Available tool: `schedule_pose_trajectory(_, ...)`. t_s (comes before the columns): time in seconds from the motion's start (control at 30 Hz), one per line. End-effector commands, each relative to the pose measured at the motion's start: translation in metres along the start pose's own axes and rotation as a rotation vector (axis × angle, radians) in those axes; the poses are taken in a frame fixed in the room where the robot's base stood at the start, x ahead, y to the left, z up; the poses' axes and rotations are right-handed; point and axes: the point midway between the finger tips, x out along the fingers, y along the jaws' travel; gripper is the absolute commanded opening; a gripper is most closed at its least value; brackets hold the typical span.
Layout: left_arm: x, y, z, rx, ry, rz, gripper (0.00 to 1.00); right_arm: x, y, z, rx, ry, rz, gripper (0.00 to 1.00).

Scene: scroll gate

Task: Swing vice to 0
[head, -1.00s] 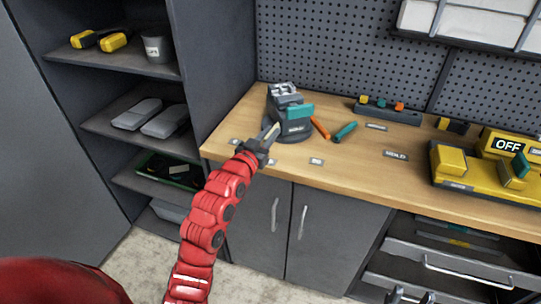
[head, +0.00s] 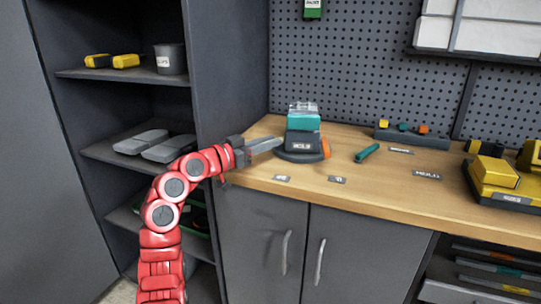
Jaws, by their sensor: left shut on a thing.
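The vice (head: 303,138) stands on the wooden bench near its left end. It has a dark round base, a dark body with a label, a teal block on the front and pale jaws on top. My left gripper (head: 266,146) reaches in from the left, with its fingers at the left side of the vice. It is shut on the vice, but the exact part held is hard to make out. Small tags (head: 338,180) lie on the bench in front of the vice; their text is too small to read surely. My right gripper is not in view.
An orange handle (head: 326,147) shows close at the right of the vice. A teal-handled tool (head: 367,153) lies further right. A dark rack (head: 411,135) stands behind, and a yellow device (head: 495,180) at the right. A tall shelf unit (head: 232,70) borders the bench's left side.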

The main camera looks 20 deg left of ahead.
Motion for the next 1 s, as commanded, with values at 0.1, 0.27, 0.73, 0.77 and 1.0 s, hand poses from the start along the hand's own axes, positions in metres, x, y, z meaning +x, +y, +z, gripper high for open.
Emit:
schedule_pose_trajectory(0.1,-0.0004,-0.0021,0.0013,0.000,-0.001,0.010,0.00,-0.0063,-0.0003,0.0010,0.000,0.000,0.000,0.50)
schedule_pose_trajectory(0.27,-0.0001,-0.0022,0.0005,0.001,-0.001,0.018,0.00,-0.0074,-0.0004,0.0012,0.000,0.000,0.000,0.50)
schedule_pose_trajectory(0.73,0.0001,-0.0022,0.0001,0.000,-0.001,0.018,0.47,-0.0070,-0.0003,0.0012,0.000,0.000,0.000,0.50)
schedule_pose_trajectory(0.77,0.0001,-0.0022,0.0001,0.000,-0.001,0.018,0.50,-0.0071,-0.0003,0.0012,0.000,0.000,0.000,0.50)
schedule_pose_trajectory(1.0,0.0000,-0.0023,-0.0001,0.000,0.000,0.018,0.50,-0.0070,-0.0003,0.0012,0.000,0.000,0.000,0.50)
